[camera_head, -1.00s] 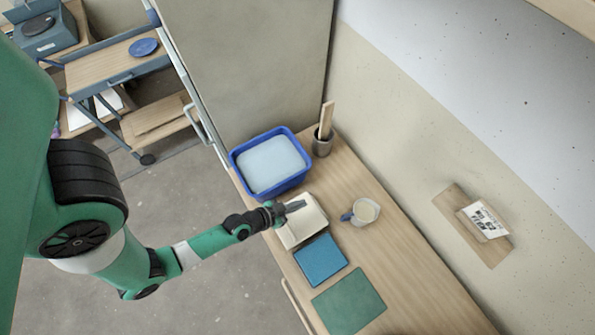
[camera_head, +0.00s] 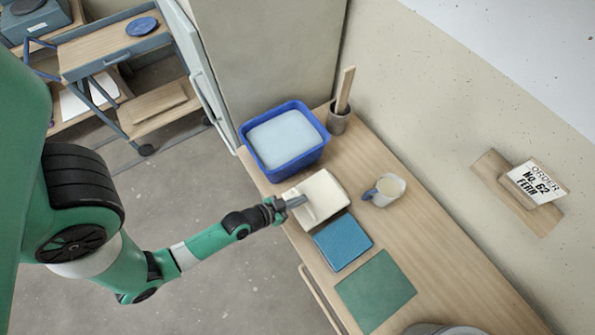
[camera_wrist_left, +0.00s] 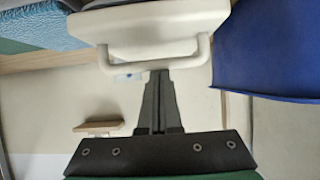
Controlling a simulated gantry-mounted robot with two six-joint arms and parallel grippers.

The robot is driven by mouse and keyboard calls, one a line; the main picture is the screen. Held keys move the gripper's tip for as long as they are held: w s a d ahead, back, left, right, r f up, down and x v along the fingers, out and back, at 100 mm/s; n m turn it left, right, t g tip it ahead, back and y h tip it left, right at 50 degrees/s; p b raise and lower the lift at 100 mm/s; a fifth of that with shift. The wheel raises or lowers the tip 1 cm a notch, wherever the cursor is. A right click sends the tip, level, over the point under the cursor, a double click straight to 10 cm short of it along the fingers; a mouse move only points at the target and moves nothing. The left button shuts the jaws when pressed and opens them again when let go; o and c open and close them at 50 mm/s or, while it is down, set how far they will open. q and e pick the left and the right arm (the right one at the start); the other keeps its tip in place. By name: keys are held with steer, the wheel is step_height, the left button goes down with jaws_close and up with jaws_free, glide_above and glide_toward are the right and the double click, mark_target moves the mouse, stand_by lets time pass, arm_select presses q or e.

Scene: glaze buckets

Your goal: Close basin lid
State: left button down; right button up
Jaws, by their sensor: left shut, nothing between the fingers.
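The cream basin lid (camera_head: 326,190) is a rounded, square-cornered piece on the wooden bench, between the blue tub and a blue square. In the left wrist view the lid (camera_wrist_left: 150,22) fills the top, with a pale bar handle (camera_wrist_left: 109,66) along its near edge. My left gripper (camera_head: 303,200) is over the lid's near left side in the head view. In the left wrist view its fingers (camera_wrist_left: 160,74) are together and empty, with their tips at the handle bar. I cannot tell whether they touch it. What lies under the lid is hidden. My right gripper is not in view.
The blue tub (camera_head: 261,161) with a pale fill stands behind the lid. A cup (camera_head: 385,190) is to the right. A pot (camera_head: 339,122) with wooden sticks stands at the back. Blue (camera_head: 342,241) and green (camera_head: 376,289) squares lie in front.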

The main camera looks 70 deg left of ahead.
arm_select(q)
steer(key=shift+s+d+f+g+b, duration=0.15)
steer(key=shift+s+f, duration=0.1)
steer(key=shift+f, duration=0.45)
steer(key=shift+s+d+f+g+b, duration=0.15)
steer(key=shift+s+f, duration=0.1)
steer(key=shift+f, duration=0.4)
steer(key=shift+w+a+r, duration=0.1)
steer(key=shift+r, duration=0.1)
steer(key=r+p, duration=0.5)
steer(key=r, duration=0.1)
steer(key=shift+s, duration=0.2)
steer(key=s+d+f+b, duration=0.2)
steer(key=s+f+b, duration=0.3)
steer(key=b, duration=0.6)
steer(key=shift+s+b, duration=0.4)
steer(key=shift+s, duration=0.75)
steer(key=shift+f, duration=0.1)
